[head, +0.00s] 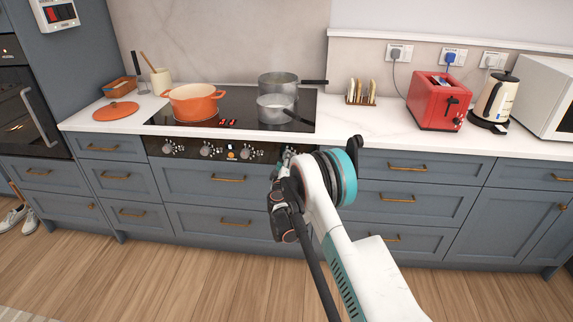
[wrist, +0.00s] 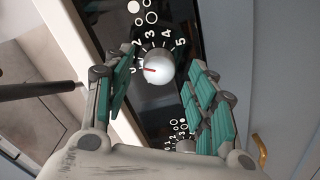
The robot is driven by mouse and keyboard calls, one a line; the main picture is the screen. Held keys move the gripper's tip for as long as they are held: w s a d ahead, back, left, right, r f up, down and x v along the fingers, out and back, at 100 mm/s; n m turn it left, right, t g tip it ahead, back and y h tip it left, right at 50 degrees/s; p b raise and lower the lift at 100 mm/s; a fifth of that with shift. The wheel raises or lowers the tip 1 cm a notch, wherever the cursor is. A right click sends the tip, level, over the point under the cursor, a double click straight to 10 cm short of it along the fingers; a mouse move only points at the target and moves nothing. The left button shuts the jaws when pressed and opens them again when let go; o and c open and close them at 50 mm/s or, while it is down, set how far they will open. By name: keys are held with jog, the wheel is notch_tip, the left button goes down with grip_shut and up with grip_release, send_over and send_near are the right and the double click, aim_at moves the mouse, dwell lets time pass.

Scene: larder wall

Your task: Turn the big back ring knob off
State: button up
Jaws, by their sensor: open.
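In the head view the black control panel (head: 188,150) runs under the hob's front edge, with several silver knobs (head: 207,149). My gripper (head: 283,160) is at the panel's right end and hides part of it. In the wrist view my gripper (wrist: 165,95) is open, its teal finger pads on either side of a round silver knob (wrist: 161,69), with a visible gap. The knob's red pointer points left, near the low end of its scale; the exact mark is unclear. Ring symbols (wrist: 146,14) are printed beside it. I cannot tell which ring they mark.
Another knob (wrist: 185,146) shows low in the wrist view. An orange pot (head: 193,104) and grey pans (head: 276,107) stand on the hob (head: 238,112). Blue drawers with brass handles (head: 229,179) lie below the panel. Wooden floor in front is clear.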

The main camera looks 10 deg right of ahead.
jog(key=shift+x, duration=0.8)
jog(key=shift+c, duration=0.6)
jog(key=c, duration=1)
jog(key=shift+o, duration=0.2)
jog(key=shift+n, duration=2.9)
